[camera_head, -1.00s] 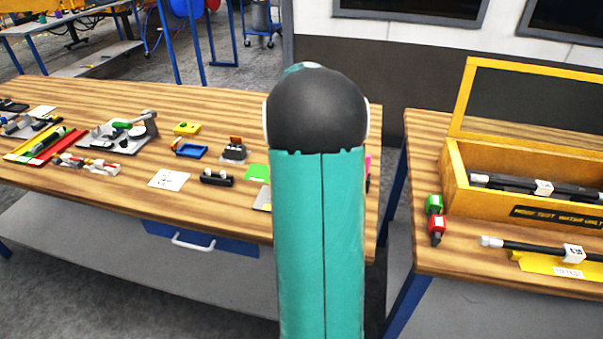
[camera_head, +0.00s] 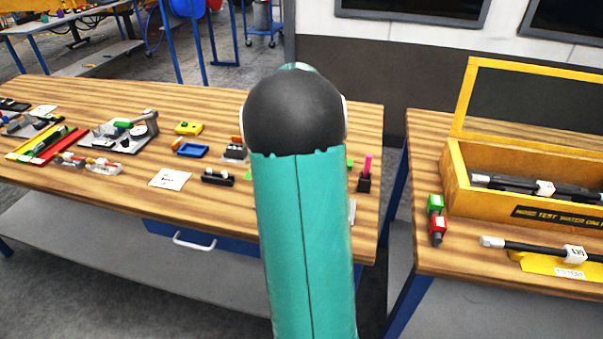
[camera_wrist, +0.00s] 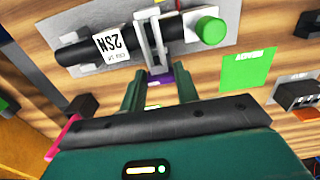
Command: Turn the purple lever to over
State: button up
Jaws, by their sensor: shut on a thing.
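The purple lever (camera_wrist: 160,80) shows in the wrist view as a short purple piece below a pale metal bracket (camera_wrist: 151,40). My gripper (camera_wrist: 160,90) has its two green fingers on either side of this piece and is shut on it. The bracket stands on a grey plate (camera_wrist: 84,24) with a black cylinder (camera_wrist: 73,52) that has a white label and a green round end (camera_wrist: 210,31). The lever's full length and exact angle cannot be made out. In the head view my arm hides the lever and my gripper.
A green card (camera_wrist: 248,70) lies beside the plate. A black block with a pink upright stick (camera_head: 367,168) stands near the bench's right end. Several small fixtures and a white card (camera_head: 170,179) lie to the left. A yellow case (camera_head: 470,213) stands on the right bench.

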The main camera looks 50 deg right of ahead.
dwell(0.4)
jog(key=o, duration=1)
notch_tip(320, 180, up, 14)
jog(key=shift+f, duration=0.1)
